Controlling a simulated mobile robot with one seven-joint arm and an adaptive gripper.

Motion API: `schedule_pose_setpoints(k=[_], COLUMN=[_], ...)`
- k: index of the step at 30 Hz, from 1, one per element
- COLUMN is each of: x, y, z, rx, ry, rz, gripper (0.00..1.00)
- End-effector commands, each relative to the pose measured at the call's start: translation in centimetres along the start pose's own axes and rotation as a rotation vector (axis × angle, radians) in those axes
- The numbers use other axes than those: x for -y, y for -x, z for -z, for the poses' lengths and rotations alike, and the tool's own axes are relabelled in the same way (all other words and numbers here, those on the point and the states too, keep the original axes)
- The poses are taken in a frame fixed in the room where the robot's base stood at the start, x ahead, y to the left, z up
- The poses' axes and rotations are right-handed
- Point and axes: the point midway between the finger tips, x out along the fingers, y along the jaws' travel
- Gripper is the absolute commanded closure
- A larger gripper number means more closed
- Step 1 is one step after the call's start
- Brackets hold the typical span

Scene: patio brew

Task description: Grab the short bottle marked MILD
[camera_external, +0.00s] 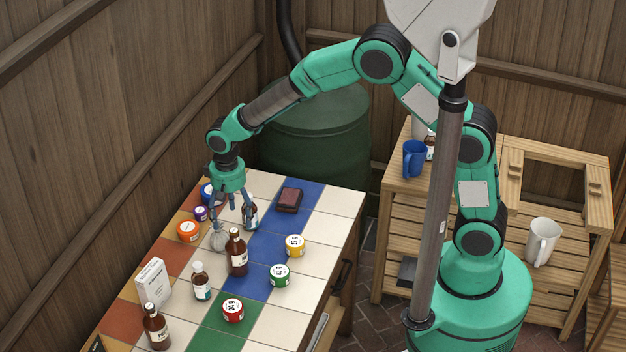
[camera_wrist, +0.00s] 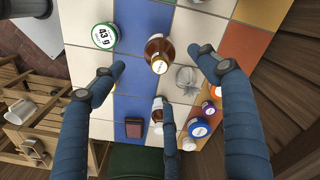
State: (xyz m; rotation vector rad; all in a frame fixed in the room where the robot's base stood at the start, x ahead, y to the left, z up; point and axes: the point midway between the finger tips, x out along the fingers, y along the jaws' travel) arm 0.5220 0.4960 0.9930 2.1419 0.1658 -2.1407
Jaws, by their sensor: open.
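I cannot read MILD on any bottle. A small dark bottle (camera_external: 252,217) stands on the tiled table, partly hidden by a finger of my gripper (camera_external: 232,214). In the wrist view a brown bottle with a pale cap (camera_wrist: 157,112) stands beside the middle finger. A larger brown bottle (camera_external: 238,257) stands in front of my gripper; in the wrist view it shows (camera_wrist: 160,54) between the two outer fingers. A white-capped bottle (camera_external: 201,283) and another brown bottle (camera_external: 156,329) stand nearer the camera. My gripper is open, empty and pointing down, with its three fingers spread.
Jars with orange (camera_external: 188,231), purple (camera_external: 201,213), blue (camera_external: 207,194), yellow (camera_external: 295,245), green (camera_external: 280,275) and red (camera_external: 233,311) colouring surround the bottles. A white box (camera_external: 153,282) and dark red block (camera_external: 289,200) also stand there.

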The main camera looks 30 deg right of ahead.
Motion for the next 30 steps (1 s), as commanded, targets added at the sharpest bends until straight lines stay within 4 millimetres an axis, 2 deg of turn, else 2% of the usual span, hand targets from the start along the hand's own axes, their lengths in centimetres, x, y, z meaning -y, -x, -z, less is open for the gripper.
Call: schedule_pose_setpoints(k=[9,13,18,30], x=[-0.1,-0.1,0.0,-0.1], y=[-5.0,-6.3,-7.1,-7.5], z=[-0.1,0.0,0.0,0.0], rx=[0.002,0.001,0.0,0.001], ry=[0.0,0.0,0.0,0.0], rz=[-0.002,-0.001,0.0,0.0], gripper=[0.25,0.25,0.25,0.25])
